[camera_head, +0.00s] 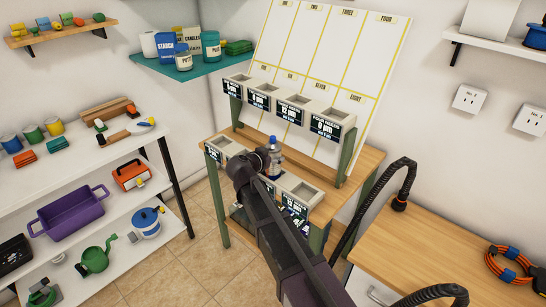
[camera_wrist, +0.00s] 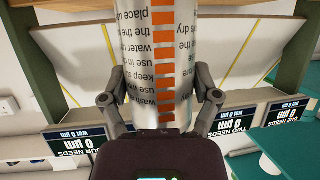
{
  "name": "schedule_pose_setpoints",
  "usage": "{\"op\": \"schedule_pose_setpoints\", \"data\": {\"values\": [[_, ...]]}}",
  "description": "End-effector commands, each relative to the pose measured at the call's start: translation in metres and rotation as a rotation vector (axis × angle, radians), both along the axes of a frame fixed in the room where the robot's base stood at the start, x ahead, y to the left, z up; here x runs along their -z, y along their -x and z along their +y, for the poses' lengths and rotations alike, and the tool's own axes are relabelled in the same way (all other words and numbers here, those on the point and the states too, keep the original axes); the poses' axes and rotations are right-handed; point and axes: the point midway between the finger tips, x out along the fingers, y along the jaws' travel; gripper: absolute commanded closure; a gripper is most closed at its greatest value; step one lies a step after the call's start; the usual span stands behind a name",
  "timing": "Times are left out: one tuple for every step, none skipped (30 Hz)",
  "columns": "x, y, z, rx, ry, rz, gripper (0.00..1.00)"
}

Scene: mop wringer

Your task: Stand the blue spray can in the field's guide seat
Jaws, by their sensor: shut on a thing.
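My gripper (camera_wrist: 160,99) is shut on a can (camera_wrist: 146,50), with one finger on each side of it. In the wrist view the can is pale silver, with black print and a column of orange squares; its ends are out of frame. In the head view a blue-topped, pale can (camera_head: 273,158) shows just beyond my gripper (camera_head: 257,163), above the two-tier stand; the gripper and arm hide part of it. The stand has an upper row of grey open-topped seats (camera_head: 292,107) with labels, and a lower row (camera_head: 301,190) partly hidden by my arm. I cannot tell which is the guide seat.
A white board (camera_head: 330,50) with yellow-lined numbered fields leans behind the upper seats. Green posts (camera_head: 347,155) flank the stand. A wooden counter (camera_head: 440,235) with an orange cable coil (camera_head: 512,262) is at right. White shelves (camera_head: 70,170) stand at left.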

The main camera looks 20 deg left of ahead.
Motion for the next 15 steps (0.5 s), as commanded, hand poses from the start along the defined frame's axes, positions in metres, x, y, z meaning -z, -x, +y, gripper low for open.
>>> {"op": "schedule_pose_setpoints", "data": {"values": [[0.0039, 0.0, 0.0001, 0.0, 0.0, -0.001, 0.7], [0.0048, 0.0, 0.0001, 0.0, 0.0, -0.001, 0.7], [0.0056, 0.0, 0.0001, 0.0, 0.0, -0.001, 0.7], [0.0042, 0.0, 0.0001, 0.0, 0.0, -0.001, 0.15], [0.0036, -0.0001, 0.0001, 0.0, 0.0, -0.001, 0.06], [0.0035, 0.0, 0.0001, 0.0, 0.0, -0.001, 0.0], [0.0035, 0.0, 0.0001, 0.0, 0.0, 0.0, 0.0], [0.0035, 0.0, 0.0001, 0.0, 0.0, 0.0, 0.0], [0.0035, 0.0, 0.0001, 0.0, 0.0, 0.0, 0.0], [0.0035, 0.0, 0.0001, 0.0, 0.0, 0.0, 0.0], [0.0035, 0.0, 0.0001, 0.0, 0.0, 0.0, 0.0], [0.0035, 0.0, 0.0001, 0.0, 0.0, 0.0, 0.0], [0.0035, 0.0, 0.0001, 0.0, 0.0, 0.0, 0.0], [0.0035, 0.0, 0.0001, 0.0, 0.0, 0.0, 0.0], [0.0035, 0.0, 0.0001, 0.0, 0.0, 0.0, 0.0]]}}
